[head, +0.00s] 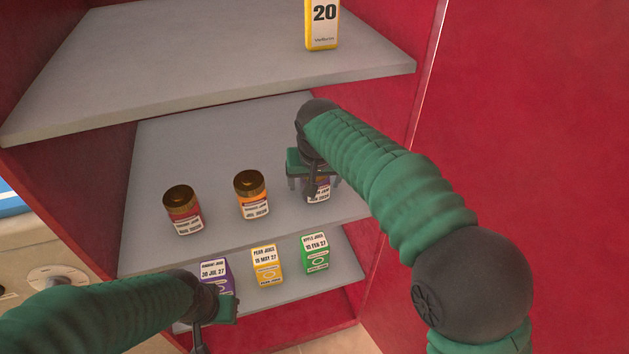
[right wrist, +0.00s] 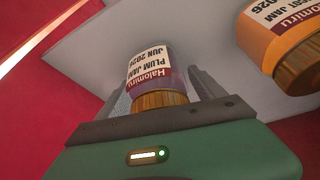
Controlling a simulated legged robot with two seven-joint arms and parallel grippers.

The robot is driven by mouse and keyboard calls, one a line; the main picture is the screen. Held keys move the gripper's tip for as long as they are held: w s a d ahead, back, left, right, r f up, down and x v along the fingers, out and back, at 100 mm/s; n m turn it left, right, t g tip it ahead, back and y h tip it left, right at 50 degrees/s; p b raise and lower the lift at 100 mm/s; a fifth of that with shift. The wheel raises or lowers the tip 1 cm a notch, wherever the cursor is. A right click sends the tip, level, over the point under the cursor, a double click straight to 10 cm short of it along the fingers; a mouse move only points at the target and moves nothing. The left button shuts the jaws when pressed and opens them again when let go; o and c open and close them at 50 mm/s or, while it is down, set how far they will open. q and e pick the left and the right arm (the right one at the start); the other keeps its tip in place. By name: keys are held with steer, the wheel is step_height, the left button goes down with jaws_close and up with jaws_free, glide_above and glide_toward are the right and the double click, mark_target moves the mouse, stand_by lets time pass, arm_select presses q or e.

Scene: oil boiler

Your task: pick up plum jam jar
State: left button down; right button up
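The plum jam jar (head: 319,193) stands at the right of a row on the middle shelf, partly hidden by my right gripper (head: 313,182). In the right wrist view the plum jam jar (right wrist: 155,70) has a purple band, a white "PLUM JAM JUN 2026" label and a gold lid. The fingers of my right gripper (right wrist: 162,88) are apart on either side of the jar, and a gap shows beside it. My left gripper (head: 212,322) is low at the front, by the lower shelf; its fingers are too unclear to read.
A jar with an orange label (head: 251,195) and one with a red label (head: 183,210) share the middle shelf (head: 225,150). Purple (head: 217,273), yellow (head: 267,265) and green (head: 315,253) juice boxes stand below. The upper shelf (head: 200,55) overhangs, and a red wall (head: 540,130) is right.

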jaws_close()
stand_by(0.3)
steer(key=shift+r, duration=0.1)
